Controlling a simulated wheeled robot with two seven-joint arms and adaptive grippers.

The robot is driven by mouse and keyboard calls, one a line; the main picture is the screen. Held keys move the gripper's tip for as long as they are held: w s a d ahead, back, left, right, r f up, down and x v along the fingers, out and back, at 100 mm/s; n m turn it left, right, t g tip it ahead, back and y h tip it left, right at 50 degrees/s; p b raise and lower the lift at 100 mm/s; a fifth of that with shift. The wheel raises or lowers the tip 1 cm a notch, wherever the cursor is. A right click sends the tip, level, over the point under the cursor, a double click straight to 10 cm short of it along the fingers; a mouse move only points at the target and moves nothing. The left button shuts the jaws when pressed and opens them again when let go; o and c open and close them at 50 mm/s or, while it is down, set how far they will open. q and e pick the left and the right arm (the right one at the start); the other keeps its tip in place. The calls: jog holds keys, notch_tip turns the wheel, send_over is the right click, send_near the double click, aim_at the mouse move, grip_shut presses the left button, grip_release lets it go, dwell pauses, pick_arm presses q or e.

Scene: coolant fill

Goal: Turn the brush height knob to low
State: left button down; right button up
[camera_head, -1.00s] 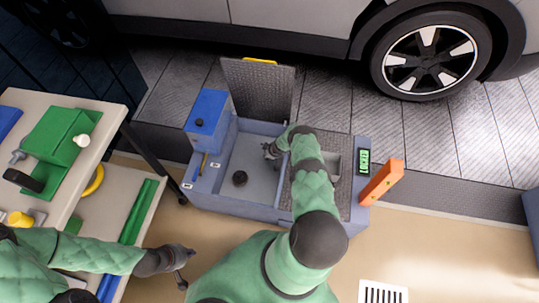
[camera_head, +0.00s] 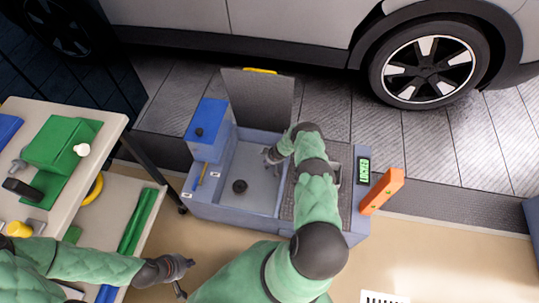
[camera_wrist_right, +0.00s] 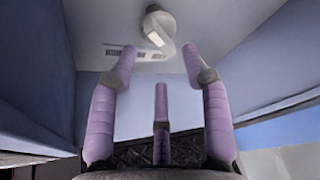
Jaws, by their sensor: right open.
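A grey-blue floor machine (camera_head: 188,200) stands open on the floor, with its lid (camera_head: 258,97) raised. In its open bay lies a dark round knob-like part (camera_head: 239,186). My right gripper (camera_head: 268,154) is inside the bay, up and right of that part. In the right wrist view my right gripper (camera_wrist_right: 158,60) is open and empty, its three fingers spread. Beyond the fingertips is a pale round knob (camera_wrist_right: 158,25) with a white mark, beside a small printed label (camera_wrist_right: 118,50); I cannot tell its setting. My left gripper (camera_head: 180,277) is open and empty, lower left, away from the machine.
A blue box (camera_head: 207,120) with a dark cap sits on the machine's left. A green display (camera_head: 364,171) and an orange part (camera_head: 382,191) are at its right. A workbench (camera_head: 112,120) with green items stands left. A car (camera_head: 300,25) is behind.

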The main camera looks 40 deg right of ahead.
aim_at(265, 166)
notch_tip(265, 166, up, 6)
dwell(0.5)
jog(key=c, duration=0.7)
jog(key=shift+w+a+n, duration=0.15)
jog(key=shift+w+n, duration=0.05)
jog(key=shift+n, duration=0.2)
grip_shut()
jog(key=a+f+n+g+h+p, duration=0.1)
jog(key=a+n+g+h+p, duration=0.2)
jog(key=a+n+g+p, duration=0.95)
jog(key=d+f+n+t+b, duration=0.1)
jog(key=f+t+b, duration=0.1)
jog(key=f+b, duration=0.1)
jog(key=d+f+n+t+b, duration=0.2)
jog(key=f+t+b, duration=0.1)
jog(key=b, duration=0.1)
jog(key=d+f+n+t+b, duration=0.1)
jog(key=f+t+b, duration=0.2)
jog(key=b, duration=0.1)
jog(key=shift+s+d+n, duration=0.3)
jog(key=shift+d+n, duration=0.05)
jog(key=shift+d, duration=0.05)
jog(key=shift+d+b, duration=0.5)
jog(key=shift+d, duration=0.6)
jog(key=shift+d+r, duration=0.1)
jog(key=shift+d, duration=0.8)
